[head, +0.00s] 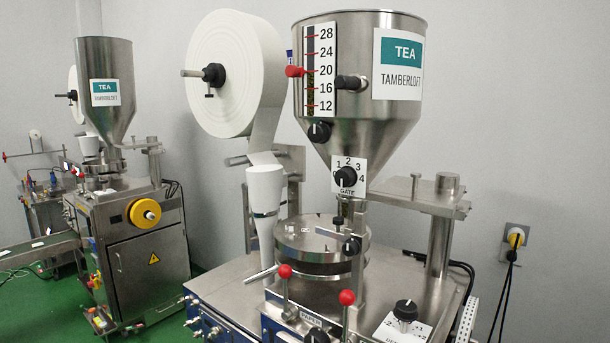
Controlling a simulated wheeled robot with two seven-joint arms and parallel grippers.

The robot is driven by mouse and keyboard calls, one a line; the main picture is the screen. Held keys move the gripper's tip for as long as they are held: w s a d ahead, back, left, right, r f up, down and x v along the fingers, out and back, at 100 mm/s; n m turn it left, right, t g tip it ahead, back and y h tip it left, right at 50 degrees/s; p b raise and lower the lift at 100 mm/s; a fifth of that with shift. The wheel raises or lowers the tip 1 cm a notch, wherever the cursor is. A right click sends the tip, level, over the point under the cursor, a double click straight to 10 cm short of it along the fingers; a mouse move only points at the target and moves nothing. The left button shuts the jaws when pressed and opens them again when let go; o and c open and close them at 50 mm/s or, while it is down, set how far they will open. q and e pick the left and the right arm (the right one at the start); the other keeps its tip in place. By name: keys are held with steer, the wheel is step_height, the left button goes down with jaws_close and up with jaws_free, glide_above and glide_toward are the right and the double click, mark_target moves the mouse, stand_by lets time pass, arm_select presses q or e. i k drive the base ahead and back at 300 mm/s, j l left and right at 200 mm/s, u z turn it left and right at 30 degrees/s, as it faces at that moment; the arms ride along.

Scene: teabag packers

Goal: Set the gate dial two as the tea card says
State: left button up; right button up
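A tea card (398,65) on the near hopper reads "TEA TAMBERLOFT". A like card (105,92) is on the far machine's hopper; no gate dial can be made out there. No dial number is legible on either card. Neither of my grippers is in view.
The near hopper (400,120) has a level scale (320,70) with a red pointer and other black knobs. Two red-balled levers (347,298) stand in front below. A paper roll (228,72) hangs left. Another black dial (405,310) is at lower right.

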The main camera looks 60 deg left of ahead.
mark_target(346, 177)
steer(key=u, duration=1.7)
